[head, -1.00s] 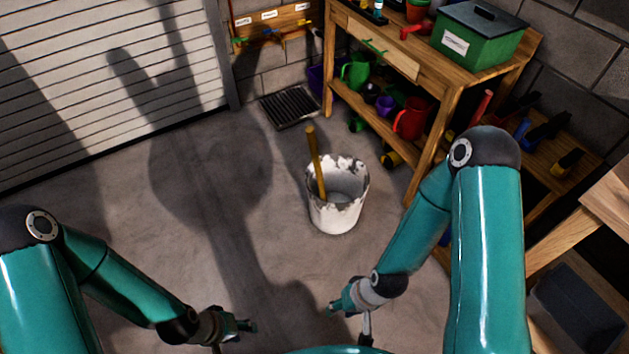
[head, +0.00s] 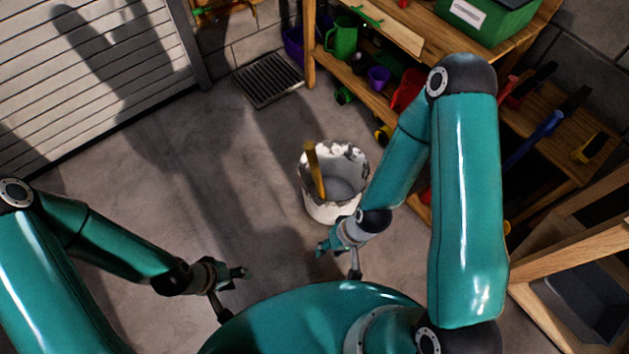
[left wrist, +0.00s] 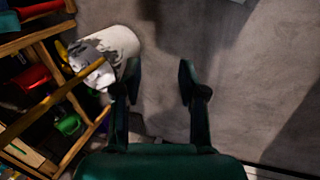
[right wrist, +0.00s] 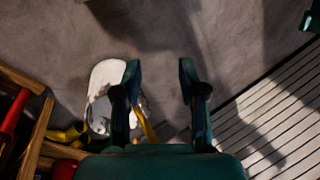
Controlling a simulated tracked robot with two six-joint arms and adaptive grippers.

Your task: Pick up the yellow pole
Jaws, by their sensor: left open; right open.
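The yellow pole (head: 314,168) leans inside a white, paint-smeared bucket (head: 330,212) on the floor, with its top end above the rim. In the left wrist view the pole (left wrist: 52,97) slants out of the bucket (left wrist: 118,40). In the right wrist view the bucket (right wrist: 106,80) is partly behind my gripper, and a bit of the pole (right wrist: 149,131) shows between the fingers. My right gripper (head: 322,247) is open and empty, just in front of the bucket and apart from the pole. My left gripper (head: 238,279) is open and empty, lower left of the bucket.
A wooden shelf unit (head: 395,28) with a green watering can (head: 342,38) and other items stands behind and right of the bucket. A floor drain grate (head: 268,80) lies behind it. A slatted door (head: 80,70) is at the left. Floor left of the bucket is clear.

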